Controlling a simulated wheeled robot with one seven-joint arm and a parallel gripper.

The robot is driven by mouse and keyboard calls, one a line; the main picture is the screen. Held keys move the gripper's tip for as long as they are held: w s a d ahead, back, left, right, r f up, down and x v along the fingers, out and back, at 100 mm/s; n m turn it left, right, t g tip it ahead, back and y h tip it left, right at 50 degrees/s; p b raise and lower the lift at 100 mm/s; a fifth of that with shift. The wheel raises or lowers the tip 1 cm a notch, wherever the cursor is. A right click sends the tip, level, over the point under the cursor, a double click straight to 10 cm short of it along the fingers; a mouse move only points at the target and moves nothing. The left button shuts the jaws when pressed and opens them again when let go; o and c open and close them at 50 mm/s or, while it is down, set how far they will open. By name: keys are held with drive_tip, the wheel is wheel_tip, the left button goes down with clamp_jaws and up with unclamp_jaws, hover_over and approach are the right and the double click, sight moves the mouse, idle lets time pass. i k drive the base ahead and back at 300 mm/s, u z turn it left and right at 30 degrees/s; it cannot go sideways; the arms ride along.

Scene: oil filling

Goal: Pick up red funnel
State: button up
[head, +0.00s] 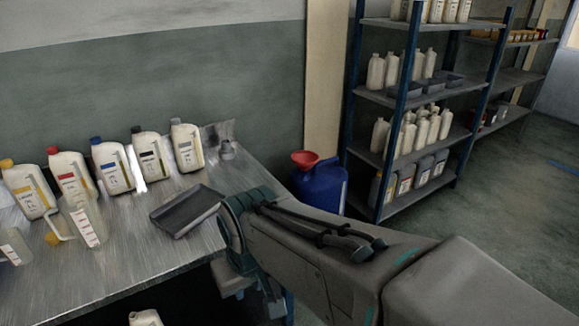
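The red funnel (305,158) sits upright on top of a blue canister (321,186), which stands beyond the right end of the metal table, beside the shelf rack. The funnel's wide rim faces up and its spout is hidden. My arm reaches in from the lower right, its end near the table's right edge. My gripper (236,284) shows only in part, low at the table's edge, in front of and below the funnel and apart from it. Its fingers are too dark and hidden to tell whether they are open.
The metal table (120,262) carries several white oil bottles (112,167), clear measuring jugs (87,222) and a grey tray (187,210). A blue-framed shelf rack (408,92) with bottles stands right of the canister. Open floor (500,200) lies to the right.

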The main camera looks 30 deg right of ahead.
sight(304, 160)
drive_tip(key=z, duration=1.25)
drive_tip(key=i, duration=1.1)
drive_tip(key=z, duration=0.55)
drive_tip(key=k, duration=1.05)
drive_tip(key=z, duration=1.25)
drive_tip(key=i, duration=1.7)
drive_tip(key=u, duration=0.35)
